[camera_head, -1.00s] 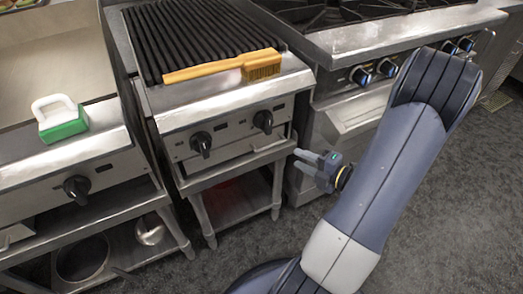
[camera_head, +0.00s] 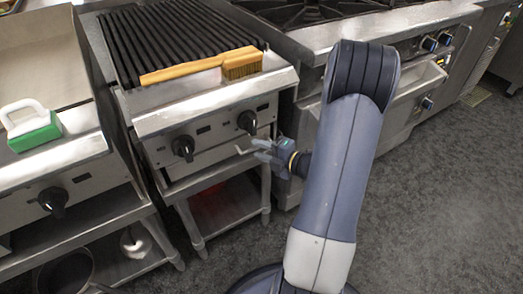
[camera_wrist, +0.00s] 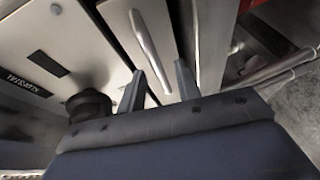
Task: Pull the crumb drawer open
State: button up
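The crumb drawer (camera_head: 205,160) is a flat steel front under the grill's knob panel; it looks shut. Its bar handle (camera_wrist: 148,45) shows clearly in the wrist view, running lengthwise between the sides of my open fingers. My gripper (camera_head: 258,150) is at the right end of the drawer front, below the right knob. In the wrist view my gripper (camera_wrist: 160,84) has its two fingers apart, one on each side of the handle's near end. I cannot tell whether either finger touches the handle.
Two black knobs (camera_head: 183,147) stick out just above the drawer. A yellow-handled brush (camera_head: 200,68) lies on the grill's front ledge. A green and white scrubber (camera_head: 35,130) sits on the griddle at left. The open shelf (camera_head: 222,203) is below; clear floor (camera_head: 420,210) lies at right.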

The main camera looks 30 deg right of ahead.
jog(key=shift+c, duration=0.5)
grip_shut()
jog(key=shift+s, duration=0.1)
